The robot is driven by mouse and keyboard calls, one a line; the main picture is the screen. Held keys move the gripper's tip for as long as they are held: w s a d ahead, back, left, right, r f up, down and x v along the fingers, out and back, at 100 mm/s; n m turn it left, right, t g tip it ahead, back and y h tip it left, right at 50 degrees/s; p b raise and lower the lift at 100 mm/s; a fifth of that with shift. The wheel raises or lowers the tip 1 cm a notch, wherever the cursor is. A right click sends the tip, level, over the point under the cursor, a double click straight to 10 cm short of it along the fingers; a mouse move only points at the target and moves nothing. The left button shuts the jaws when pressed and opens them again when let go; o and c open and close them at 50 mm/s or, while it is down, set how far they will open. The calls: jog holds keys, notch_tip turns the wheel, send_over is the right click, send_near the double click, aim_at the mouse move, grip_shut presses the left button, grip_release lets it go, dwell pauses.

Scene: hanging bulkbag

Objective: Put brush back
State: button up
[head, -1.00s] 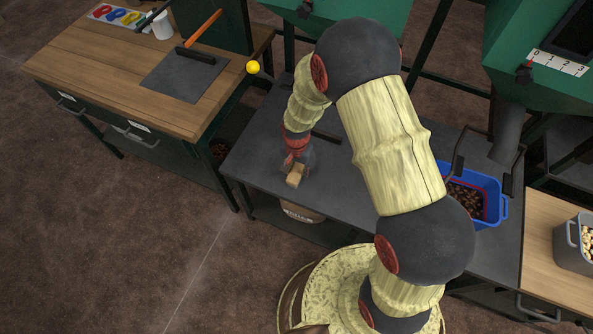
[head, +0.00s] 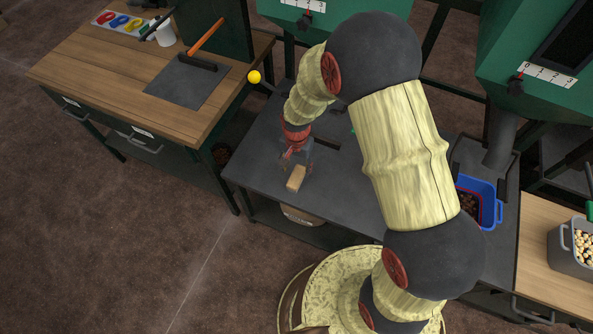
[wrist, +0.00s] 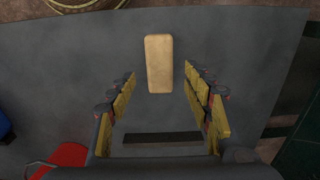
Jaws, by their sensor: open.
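A light wooden block (head: 296,178), perhaps the back of the brush, lies on the dark metal table; no bristles show. It also shows in the wrist view (wrist: 159,62), lying lengthwise between and beyond the tips of my fingers. My gripper (head: 291,158) is open and empty, just behind the block in the head view and apart from it. A long orange-handled tool (head: 204,44) with a dark head rests on the grey mat (head: 187,87) of the wooden bench at the left.
A dark strip (head: 322,144) lies on the table behind my gripper. A blue bin (head: 488,201) with dark contents stands at the table's right. A yellow ball (head: 254,77) is near the wooden bench's right edge. The table's front left is clear.

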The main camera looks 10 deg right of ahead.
aim_at(297, 176)
notch_tip(297, 176, up, 5)
jog(key=shift+r+p, duration=0.15)
jog(key=shift+p, duration=0.55)
jog(key=shift+s, duration=0.1)
